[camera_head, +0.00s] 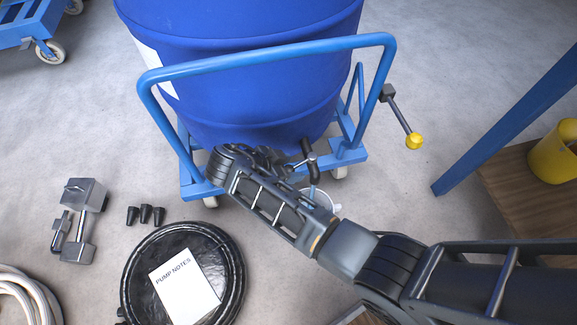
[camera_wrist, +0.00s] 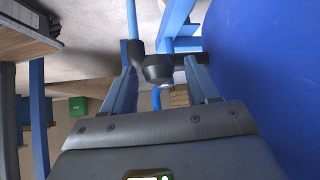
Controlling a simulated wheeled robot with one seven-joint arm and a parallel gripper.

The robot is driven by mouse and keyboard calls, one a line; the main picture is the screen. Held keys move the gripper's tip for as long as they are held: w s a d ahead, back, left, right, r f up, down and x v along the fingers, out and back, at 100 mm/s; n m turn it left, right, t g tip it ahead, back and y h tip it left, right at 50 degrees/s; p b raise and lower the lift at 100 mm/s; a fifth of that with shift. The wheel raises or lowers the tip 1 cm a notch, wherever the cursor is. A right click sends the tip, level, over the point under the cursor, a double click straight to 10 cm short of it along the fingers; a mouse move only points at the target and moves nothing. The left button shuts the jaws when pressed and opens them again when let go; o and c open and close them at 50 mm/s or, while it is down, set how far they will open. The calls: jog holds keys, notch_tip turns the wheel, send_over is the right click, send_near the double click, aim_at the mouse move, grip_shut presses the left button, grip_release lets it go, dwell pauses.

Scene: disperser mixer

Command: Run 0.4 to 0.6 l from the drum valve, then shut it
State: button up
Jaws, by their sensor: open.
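A pale vessel (camera_head: 334,208) shows under the valve, mostly hidden by my arm. A light-blue strip (camera_wrist: 132,20) meets the valve; I cannot tell whether it is liquid. The vessel's level is hidden.
The cradle's handle (camera_head: 270,55) arches in front of the drum. A yellow-ended lever (camera_head: 414,140) sticks out at the right. A wooden shelf (camera_head: 520,195) stands right.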

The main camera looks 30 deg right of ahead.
grip_shut()
dwell(0.4)
jog(key=shift+w+f+m+g+b, duration=0.25)
jog(key=shift+w+m+g+b, duration=0.4)
jog(key=shift+b, duration=0.5)
jog(key=shift+w+d+r+m+g+b, duration=0.15)
jog(key=shift+w+m+g+b, duration=0.15)
jog(key=shift+m+g+b, duration=0.25)
jog(key=shift+w+d+r+m+g+b, duration=0.1)
jog(key=shift+w+m+g+b, duration=0.2)
jog(key=shift+m+b, duration=0.3)
grip_release()
